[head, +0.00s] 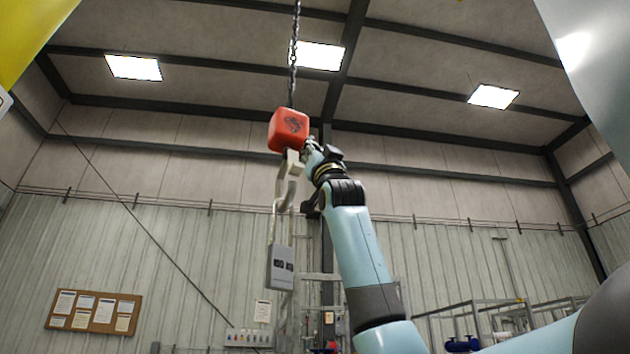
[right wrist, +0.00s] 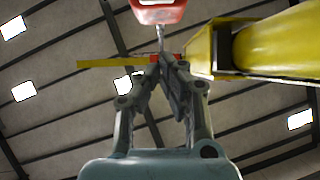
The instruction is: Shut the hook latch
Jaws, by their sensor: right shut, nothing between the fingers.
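The red hook block (head: 289,130) hangs from a chain in the middle of the head view. Its pale grey hook (head: 284,190) hangs below it. The latch cannot be told clearly from the hook, so I cannot tell how it stands. My right gripper (head: 307,156) is just right of the hook's top, under the block; contact is not clear. In the right wrist view the right gripper (right wrist: 166,62) is shut and empty, with the red block (right wrist: 158,13) beyond its fingertips at the top. My left gripper is not in view.
A grey box (head: 280,268) hangs below the hook on a narrow loop. The chain (head: 293,55) runs up to the ceiling. A yellow beam-like thing (right wrist: 275,45) fills the upper right of the wrist view. A notice board (head: 94,312) is on the back wall, and metal frames (head: 480,318) stand at lower right.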

